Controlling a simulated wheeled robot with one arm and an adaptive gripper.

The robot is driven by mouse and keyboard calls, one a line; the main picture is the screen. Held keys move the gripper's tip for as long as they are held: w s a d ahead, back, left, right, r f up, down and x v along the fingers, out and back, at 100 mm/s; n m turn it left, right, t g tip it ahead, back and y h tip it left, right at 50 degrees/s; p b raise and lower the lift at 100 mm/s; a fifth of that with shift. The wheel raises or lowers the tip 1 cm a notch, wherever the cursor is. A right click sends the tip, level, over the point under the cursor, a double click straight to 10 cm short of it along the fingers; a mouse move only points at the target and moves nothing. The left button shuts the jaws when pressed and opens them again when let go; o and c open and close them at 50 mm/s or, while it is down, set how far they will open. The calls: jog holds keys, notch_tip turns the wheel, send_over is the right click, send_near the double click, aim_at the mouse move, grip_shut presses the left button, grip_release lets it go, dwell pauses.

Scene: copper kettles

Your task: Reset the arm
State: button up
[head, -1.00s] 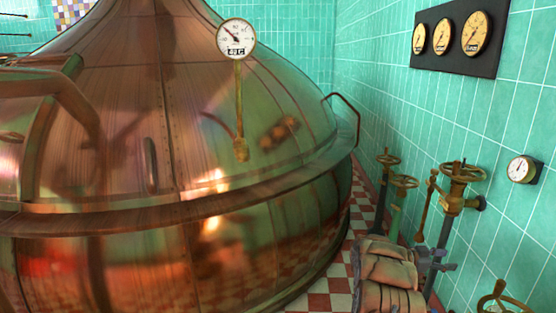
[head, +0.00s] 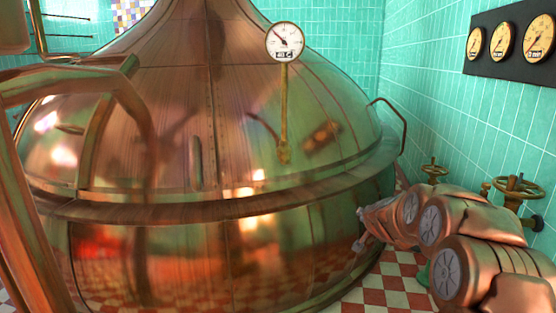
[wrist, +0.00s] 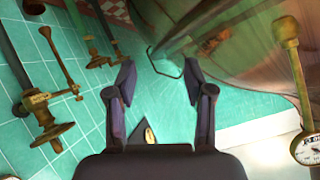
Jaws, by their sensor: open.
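My gripper (wrist: 158,78) is open and empty in the wrist view, its two dark fingers spread apart over green wall tiles. My copper-coloured arm (head: 440,235) comes in from the lower right of the head view and reaches toward the lower right side of the kettle. The gripper itself is not clear in the head view. The large copper kettle (head: 220,160) fills the middle of that view. Its side also shows at the upper right of the wrist view (wrist: 240,70), which looks upside down. I cannot tell whether the arm touches the kettle.
Brass valves (head: 515,190) stand along the tiled wall on the right; they also show in the wrist view (wrist: 42,115). A dial gauge (head: 285,42) rises from the kettle. Three gauges on a dark panel (head: 510,45) hang on the wall. Checkered floor (head: 375,285) shows between kettle and arm.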

jog(key=s+a+n+g+y, duration=0.3)
jog(key=s+a, duration=0.5)
jog(key=s, duration=0.3)
jog(key=s+a+n+g+y, duration=0.2)
jog(key=s+a+n+g, duration=0.1)
jog(key=s+a, duration=0.75)
jog(key=s+d+f+n+g+h, duration=0.1)
jog(key=s+d+g, duration=0.2)
jog(key=s, duration=1)
jog(key=s+d+f+g+h, duration=0.1)
jog(key=s+d+f+g, duration=0.15)
jog(key=s, duration=0.95)
jog(key=s+d+n+g+h, duration=0.1)
jog(key=s+d+g, duration=0.15)
jog(key=s, duration=1.05)
notch_tip(320, 180, up, 19)
jog(key=p, duration=1.7)
jog(key=shift+w+a+f+p, duration=0.2)
jog(key=shift+w+p, duration=0.1)
jog(key=shift+w, duration=0.1)
